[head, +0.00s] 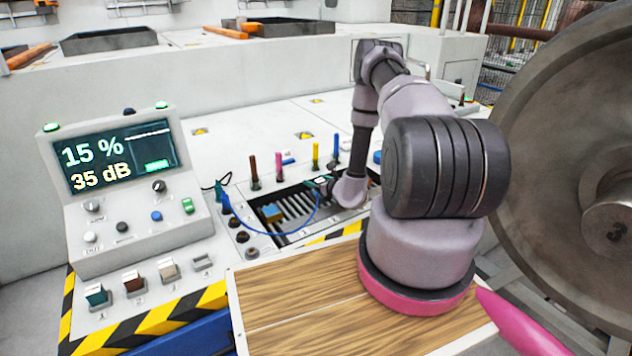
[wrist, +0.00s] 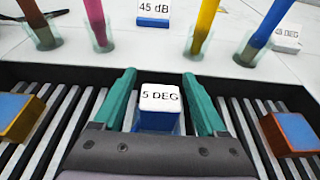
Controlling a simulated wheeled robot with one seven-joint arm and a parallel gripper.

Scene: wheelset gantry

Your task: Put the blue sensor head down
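The blue sensor head (wrist: 158,121) is a small block with a blue body and a white top marked "5 DEG". In the wrist view it sits between the two green fingers of my gripper (wrist: 160,90), which appear closed on its sides. Dark slats show below and around it; I cannot tell whether its underside touches them.
Orange-sided blocks with blue tops lie on the slats at left (wrist: 18,114) and right (wrist: 291,132). A console screen (head: 115,158) reads 15 % and 35 dB. A large wheel (head: 560,130) stands at right.

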